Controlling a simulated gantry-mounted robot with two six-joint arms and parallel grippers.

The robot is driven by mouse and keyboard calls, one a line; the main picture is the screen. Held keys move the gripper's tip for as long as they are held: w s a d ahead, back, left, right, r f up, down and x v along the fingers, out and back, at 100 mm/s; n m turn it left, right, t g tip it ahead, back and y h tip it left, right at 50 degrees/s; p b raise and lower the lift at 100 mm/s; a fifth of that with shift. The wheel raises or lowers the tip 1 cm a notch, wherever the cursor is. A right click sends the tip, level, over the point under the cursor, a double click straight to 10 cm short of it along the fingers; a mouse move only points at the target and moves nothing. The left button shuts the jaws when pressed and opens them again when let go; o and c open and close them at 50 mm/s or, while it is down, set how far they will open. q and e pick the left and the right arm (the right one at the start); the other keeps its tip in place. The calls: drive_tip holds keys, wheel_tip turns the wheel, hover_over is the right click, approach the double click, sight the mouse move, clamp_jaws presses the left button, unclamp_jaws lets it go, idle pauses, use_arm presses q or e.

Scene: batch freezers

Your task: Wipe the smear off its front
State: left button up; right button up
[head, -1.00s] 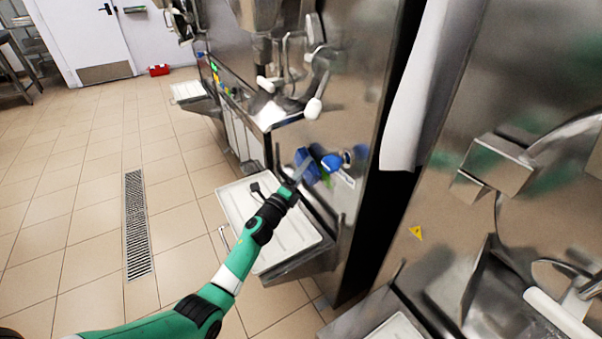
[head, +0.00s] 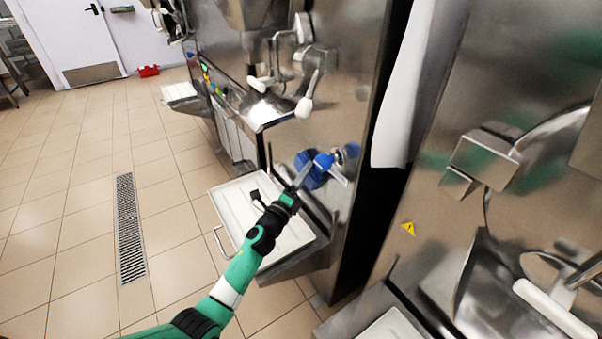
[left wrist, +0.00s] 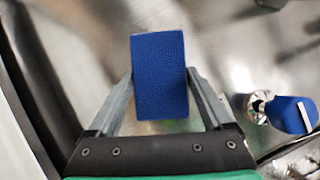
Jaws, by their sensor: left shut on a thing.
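My left gripper (head: 318,175) is shut on a blue block-shaped sponge (left wrist: 160,75). The sponge stands upright between the two grey fingers in the left wrist view. In the head view the sponge (head: 323,161) is in front of the steel front (head: 345,105) of a batch freezer, low on the panel above a white tray. Whether it touches the steel I cannot tell. No smear can be clearly made out; the sponge and gripper hide part of the panel. My right gripper is not in view.
A metal knob with a blue part (left wrist: 292,115) sits close to the right of the gripper. A white tray (head: 232,205) lies on a shelf below. A white-handled lever (head: 304,107) hangs above.

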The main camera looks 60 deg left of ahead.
sight(311, 181)
use_arm(q)
drive_tip(key=shift+w+d, duration=0.2)
drive_tip(key=shift+d, duration=1.3)
drive_tip(key=shift+w+d+b, duration=0.1)
drive_tip(key=shift+d+b, duration=0.2)
drive_tip(key=shift+d, duration=1.75)
drive_tip(key=shift+a, duration=0.1)
drive_tip(key=shift+a, duration=0.25)
drive_tip(key=shift+a+p, duration=0.3)
drive_tip(key=shift+a, duration=2.95)
drive_tip(key=shift+s+a, duration=0.1)
drive_tip(key=shift+s, duration=0.1)
